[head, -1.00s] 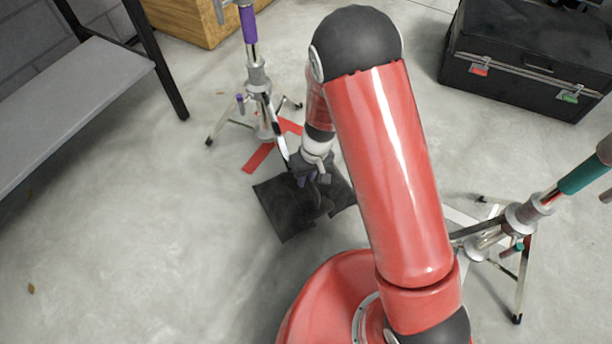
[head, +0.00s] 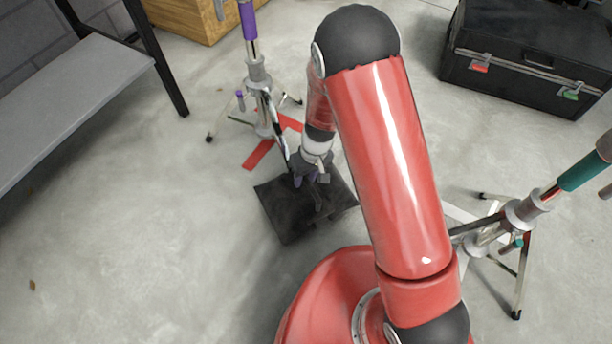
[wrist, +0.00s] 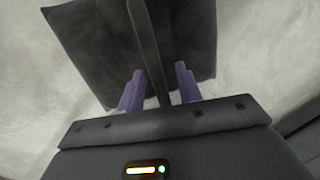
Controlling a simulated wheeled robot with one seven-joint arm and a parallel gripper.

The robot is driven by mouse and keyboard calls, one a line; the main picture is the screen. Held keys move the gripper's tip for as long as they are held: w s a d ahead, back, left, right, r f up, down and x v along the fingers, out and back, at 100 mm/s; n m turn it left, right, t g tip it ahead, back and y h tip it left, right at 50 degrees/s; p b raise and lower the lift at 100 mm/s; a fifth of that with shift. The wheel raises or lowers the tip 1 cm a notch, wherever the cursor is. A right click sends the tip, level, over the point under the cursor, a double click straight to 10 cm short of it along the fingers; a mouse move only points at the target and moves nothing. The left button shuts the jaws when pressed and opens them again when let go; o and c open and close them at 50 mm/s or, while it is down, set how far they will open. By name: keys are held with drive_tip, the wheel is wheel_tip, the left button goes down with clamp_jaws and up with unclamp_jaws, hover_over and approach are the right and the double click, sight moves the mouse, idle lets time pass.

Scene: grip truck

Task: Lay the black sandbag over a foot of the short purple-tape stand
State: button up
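The black sandbag (head: 282,212) lies spread out, apparently flat on the floor, in front of the purple-tape stand (head: 249,24). My gripper (head: 308,182) is right over the bag, pointing down. In the wrist view its two purple fingers (wrist: 159,70) stand apart, one on each side of the bag's dark strap (wrist: 145,35), with gaps between finger and strap. The bag's two halves (wrist: 90,45) spread beyond the fingers. A slanting part of the stand runs toward the bag, but my gripper and arm hide where it ends, so I cannot tell whether the bag covers a foot.
Red tape (head: 259,154) marks the floor under the purple-tape stand. A teal-tape stand (head: 585,172) is at right. A black case (head: 525,65) stands at back right, a wooden box (head: 185,18) at back, a grey shelf (head: 75,95) at left.

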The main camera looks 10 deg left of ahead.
drive_tip(key=shift+o, duration=0.2)
drive_tip(key=shift+s+f, duration=0.15)
drive_tip(key=shift+f, duration=0.05)
wheel_tip(320, 180, up, 8)
drive_tip(key=w+d+p, duration=0.1)
drive_tip(key=p, duration=0.1)
drive_tip(key=shift+d, duration=0.15)
